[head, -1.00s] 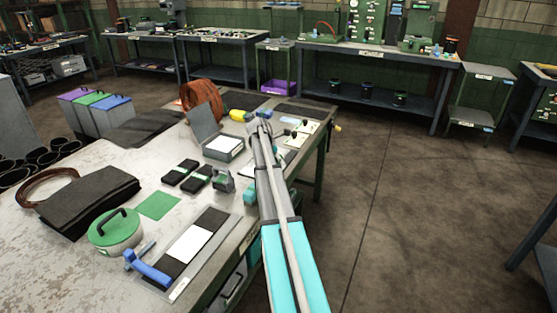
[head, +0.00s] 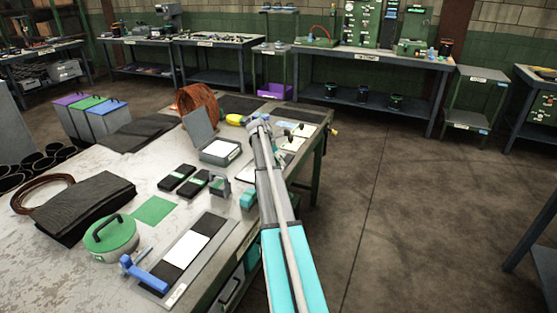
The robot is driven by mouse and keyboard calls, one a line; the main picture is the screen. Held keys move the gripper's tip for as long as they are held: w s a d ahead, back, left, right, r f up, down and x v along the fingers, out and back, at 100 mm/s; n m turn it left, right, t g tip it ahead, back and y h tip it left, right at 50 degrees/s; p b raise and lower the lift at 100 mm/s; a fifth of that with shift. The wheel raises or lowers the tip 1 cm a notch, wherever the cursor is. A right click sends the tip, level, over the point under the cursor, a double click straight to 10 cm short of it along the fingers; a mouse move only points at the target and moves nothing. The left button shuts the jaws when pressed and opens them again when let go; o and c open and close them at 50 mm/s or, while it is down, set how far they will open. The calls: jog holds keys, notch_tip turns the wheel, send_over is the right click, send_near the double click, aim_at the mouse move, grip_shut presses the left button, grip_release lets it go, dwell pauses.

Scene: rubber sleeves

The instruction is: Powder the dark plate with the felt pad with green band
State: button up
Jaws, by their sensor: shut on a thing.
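My arm reaches over the right side of the workbench. My gripper (head: 279,154) is at its far end, low over the bench and largely hidden behind my own wrist. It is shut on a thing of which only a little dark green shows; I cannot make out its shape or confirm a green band. Dark flat plates lie at the bench's far end, one on the left (head: 242,103) and one on the right (head: 299,114). I cannot tell which is the task's dark plate. An open box (head: 220,152) with a white filling stands left of my gripper.
A green-lidded tin (head: 110,236), a blue tool (head: 146,272) and a copper coil (head: 198,104) also stand on the bench. Open floor lies to the right.

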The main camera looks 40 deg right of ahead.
aim_at(286, 160)
jog(key=shift+d, duration=0.15)
jog(key=shift+w+d, duration=0.35)
jog(key=shift+d, duration=0.45)
jog(key=shift+w+d, duration=0.3)
jog(key=shift+d, duration=0.45)
jog(key=shift+d, duration=0.1)
jog(key=shift+w+d, duration=0.4)
jog(key=shift+d, duration=0.4)
jog(key=shift+w+d, duration=0.35)
jog(key=shift+d, duration=0.45)
jog(key=shift+w+d, duration=0.35)
jog(key=shift+d, duration=0.5)
jog(key=shift+w+d, duration=0.3)
jog(key=shift+d, duration=0.55)
jog(key=shift+w, duration=0.15)
